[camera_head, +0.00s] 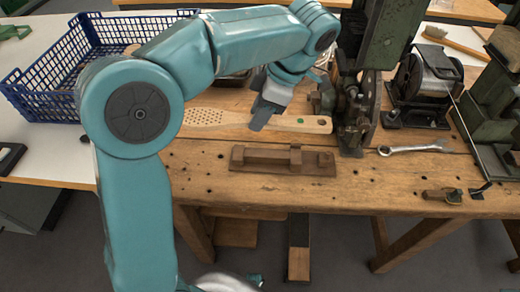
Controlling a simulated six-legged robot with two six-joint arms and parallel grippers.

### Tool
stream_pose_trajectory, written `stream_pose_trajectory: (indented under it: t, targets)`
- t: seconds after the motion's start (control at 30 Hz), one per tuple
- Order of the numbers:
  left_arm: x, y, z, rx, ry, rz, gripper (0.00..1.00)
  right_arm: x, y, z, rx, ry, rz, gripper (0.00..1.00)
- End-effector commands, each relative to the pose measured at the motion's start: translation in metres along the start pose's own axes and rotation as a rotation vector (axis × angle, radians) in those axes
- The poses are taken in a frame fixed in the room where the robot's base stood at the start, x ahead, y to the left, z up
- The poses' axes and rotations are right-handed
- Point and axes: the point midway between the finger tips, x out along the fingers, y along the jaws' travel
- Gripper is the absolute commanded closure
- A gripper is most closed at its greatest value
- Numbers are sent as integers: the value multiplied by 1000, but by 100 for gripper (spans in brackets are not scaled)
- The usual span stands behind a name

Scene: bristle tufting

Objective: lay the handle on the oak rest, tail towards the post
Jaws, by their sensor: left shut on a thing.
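The handle (300,123) is a pale wooden brush blank. Its perforated head points left, and its tail, with a green dot and a dark hole, points right towards the machine. My left gripper (262,118) is shut on the handle near its middle; the arm hides part of the head. The oak rest (283,168) is a brown wooden base with raised blocks, in front of the handle on the bench. It looks empty. I cannot tell whether the handle touches the bench. My right gripper is out of view.
A green machine column (382,38) with dark metalwork stands right behind the rest. A wire spool (437,75), a wrench (415,149) and a small wooden-handled tool (442,196) are to the right. A blue crate (55,75) is at back left. Bench (210,172) is free beside the rest.

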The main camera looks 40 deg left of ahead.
Motion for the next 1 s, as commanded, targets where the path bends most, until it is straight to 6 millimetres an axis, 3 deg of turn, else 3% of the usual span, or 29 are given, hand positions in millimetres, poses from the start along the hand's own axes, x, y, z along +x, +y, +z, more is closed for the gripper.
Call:
stream_pose_trajectory:
  t: [0.03,0.13,0.43,0.6,1.0]
  targets:
    - [17,0,7,2,3,-3,97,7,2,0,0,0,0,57]
    - [38,1,16,1,3,-1,97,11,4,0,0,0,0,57]
    - [65,2,29,2,2,0,97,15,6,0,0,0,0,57]
    - [91,2,40,3,2,-1,97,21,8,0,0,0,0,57]
    - [100,2,44,2,0,2,97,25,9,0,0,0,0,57]
